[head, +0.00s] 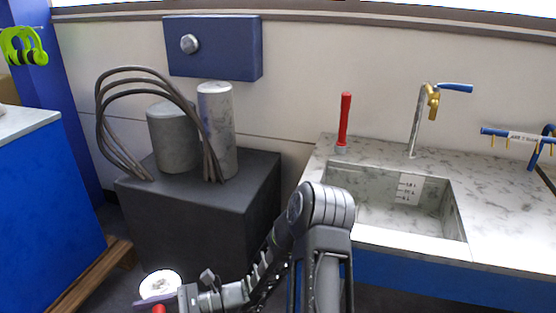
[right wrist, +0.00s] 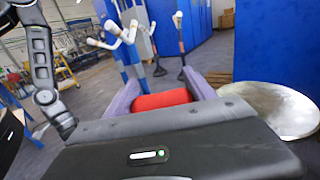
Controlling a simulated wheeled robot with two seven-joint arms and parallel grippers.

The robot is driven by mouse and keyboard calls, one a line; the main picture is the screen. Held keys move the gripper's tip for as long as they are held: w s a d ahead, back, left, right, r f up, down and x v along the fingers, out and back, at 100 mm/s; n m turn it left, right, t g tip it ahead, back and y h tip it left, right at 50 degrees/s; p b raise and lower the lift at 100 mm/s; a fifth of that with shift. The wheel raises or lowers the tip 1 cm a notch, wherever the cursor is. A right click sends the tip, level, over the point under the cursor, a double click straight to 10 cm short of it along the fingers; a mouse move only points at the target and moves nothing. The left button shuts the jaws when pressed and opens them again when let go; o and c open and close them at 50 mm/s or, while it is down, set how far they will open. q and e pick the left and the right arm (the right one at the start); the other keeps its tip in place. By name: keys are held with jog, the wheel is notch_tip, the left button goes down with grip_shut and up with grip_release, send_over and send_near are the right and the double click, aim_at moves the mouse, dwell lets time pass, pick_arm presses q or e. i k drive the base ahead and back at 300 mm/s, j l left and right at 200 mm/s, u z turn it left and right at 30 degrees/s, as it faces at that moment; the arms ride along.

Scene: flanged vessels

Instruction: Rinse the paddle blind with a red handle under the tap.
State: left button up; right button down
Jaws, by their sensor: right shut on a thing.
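The paddle blind is a pale round disc (head: 160,283) with a red handle (head: 158,309), low at the left in the head view. In the right wrist view its red handle (right wrist: 160,100) lies between the purple fingers and its metal disc (right wrist: 275,108) extends to the right. My right gripper (head: 160,299) is shut on the handle, partly cut off by the lower edge. The tap (head: 415,122) has a blue lever and a brass-coloured part and stands behind the sink (head: 395,215). The paddle blind is well left of the sink. My left gripper is not seen.
A red upright rod (head: 344,120) stands on the marble counter (head: 500,215) left of the tap. A dark block (head: 200,230) bears two grey cylinders and looped hoses. A blue cabinet (head: 45,215) stands at the left. Blue hooks (head: 515,135) are at the right.

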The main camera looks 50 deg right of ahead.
aim_at(468, 88)
jog(key=i+j, duration=0.25)
jog(key=z, duration=3.65)
